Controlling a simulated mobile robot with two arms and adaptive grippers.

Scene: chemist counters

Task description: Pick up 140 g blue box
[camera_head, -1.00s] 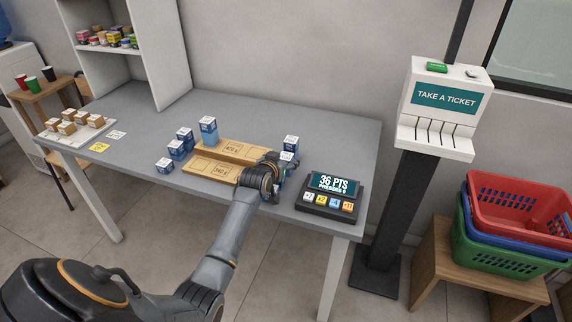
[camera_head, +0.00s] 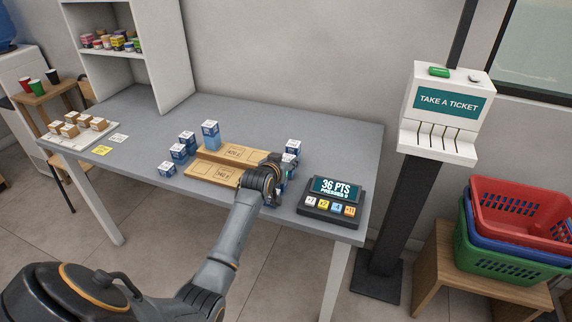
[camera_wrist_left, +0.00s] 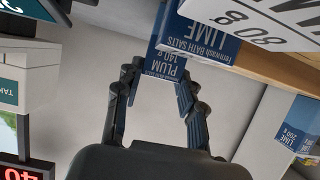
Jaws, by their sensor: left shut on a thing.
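A blue box labelled PLUM 140 g (camera_wrist_left: 167,62) sits between the fingers of my left gripper (camera_wrist_left: 155,84) in the left wrist view. The fingers are shut on its sides. In the head view my left gripper (camera_head: 280,177) is at the right end of the wooden trays, low over the counter, and mostly hides the held box. A larger blue LIME box (camera_wrist_left: 208,38) is close beside the held box in the wrist view. My right gripper is in neither view.
A points display with buttons (camera_head: 331,200) stands just right of the gripper. Wooden trays (camera_head: 224,165) lie to its left, with several blue-and-white boxes (camera_head: 179,152) beyond them. Another box (camera_head: 293,147) stands just behind the gripper. The back of the counter (camera_head: 300,119) is clear.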

